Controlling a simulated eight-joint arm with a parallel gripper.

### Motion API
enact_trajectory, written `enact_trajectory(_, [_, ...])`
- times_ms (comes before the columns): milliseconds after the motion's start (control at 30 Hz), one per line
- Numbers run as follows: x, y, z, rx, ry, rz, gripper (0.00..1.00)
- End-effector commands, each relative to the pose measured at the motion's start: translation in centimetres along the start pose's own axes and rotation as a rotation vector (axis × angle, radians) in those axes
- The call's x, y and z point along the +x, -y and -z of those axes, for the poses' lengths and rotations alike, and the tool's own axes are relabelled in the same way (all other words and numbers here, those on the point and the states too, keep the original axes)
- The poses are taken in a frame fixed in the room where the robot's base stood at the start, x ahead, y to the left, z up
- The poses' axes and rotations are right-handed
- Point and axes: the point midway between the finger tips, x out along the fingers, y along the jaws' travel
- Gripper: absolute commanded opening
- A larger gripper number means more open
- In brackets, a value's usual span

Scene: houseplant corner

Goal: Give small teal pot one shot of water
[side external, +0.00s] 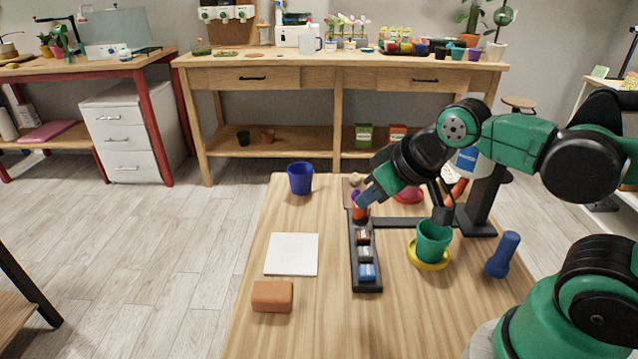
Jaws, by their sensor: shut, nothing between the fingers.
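The small teal pot (433,243) stands upright on a yellow saucer (428,265) on the right half of the table. A dark nozzle (443,215) hangs over its rim, from a black stand (483,205) with a blue-and-white container (468,160). A black strip (368,287) with several coloured blocks lies left of the pot, the blue block (367,271) nearest the camera. My gripper (364,199) is shut and empty, pointing down at the strip's far end, by an orange-red piece (360,211). I cannot tell if it touches it. The pot's inside is mostly hidden.
A blue pot (300,178) stands at the table's far left. A white square (292,254) and a brown block (272,296) lie at left. A blue bottle-like object (503,255) is right of the saucer. A red object (408,194) sits partly behind my arm.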

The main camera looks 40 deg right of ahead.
Motion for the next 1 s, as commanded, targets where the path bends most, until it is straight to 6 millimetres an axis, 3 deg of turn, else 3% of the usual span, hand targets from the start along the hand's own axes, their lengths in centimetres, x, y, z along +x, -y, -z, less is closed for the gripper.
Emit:
enact_trajectory(800, [0.0, 0.0, 0.0, 0.001, 0.002, 0.001, 0.0])
enact_trajectory(1000, [0.3, -0.5, -1.2, 0.04, 0.111, 0.096, 0.0])
